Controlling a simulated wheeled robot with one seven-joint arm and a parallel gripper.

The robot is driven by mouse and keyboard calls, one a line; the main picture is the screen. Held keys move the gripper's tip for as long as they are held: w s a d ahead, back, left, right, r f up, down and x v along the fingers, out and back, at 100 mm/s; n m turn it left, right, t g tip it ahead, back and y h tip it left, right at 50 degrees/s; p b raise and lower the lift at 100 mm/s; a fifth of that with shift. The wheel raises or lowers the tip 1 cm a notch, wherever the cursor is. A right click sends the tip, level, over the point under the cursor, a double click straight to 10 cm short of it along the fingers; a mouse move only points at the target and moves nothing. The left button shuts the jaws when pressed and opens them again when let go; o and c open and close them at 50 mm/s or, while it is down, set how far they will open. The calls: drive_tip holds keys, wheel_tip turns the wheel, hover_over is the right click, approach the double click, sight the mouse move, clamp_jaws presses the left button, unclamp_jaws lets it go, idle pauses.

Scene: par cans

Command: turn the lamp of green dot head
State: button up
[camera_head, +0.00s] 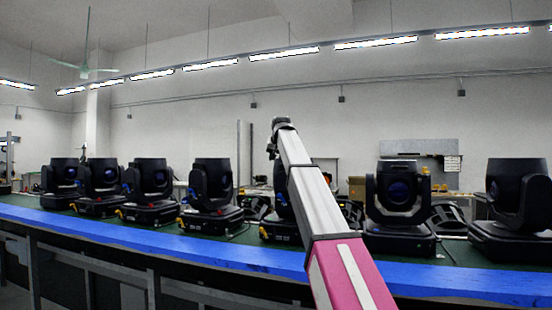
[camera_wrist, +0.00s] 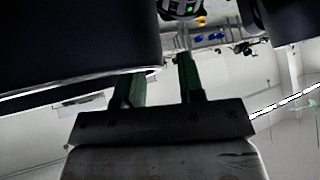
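Several black moving-head lamps stand in a row on the long table. One lamp (camera_head: 283,196) is largely hidden behind my arm. In the wrist view a small green dot shows on a dark lamp head (camera_wrist: 182,9) at the top edge, beyond the fingers. A large dark rounded body with a pale rim (camera_wrist: 70,45) fills the upper left, close to my gripper (camera_wrist: 160,68). The two green fingers stand apart with nothing seen between them. The left fingertip seems covered by the rim; I cannot tell if they touch. In the head view my gripper (camera_head: 279,135) is small and dark, above the lamps.
Other lamps stand left (camera_head: 211,183) and right (camera_head: 398,193) of my arm, with another (camera_head: 517,196) at the far right. The table's blue front edge (camera_head: 200,248) runs across the view. Open air lies above the lamps.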

drive_tip(key=v, duration=1.1)
idle(0.4)
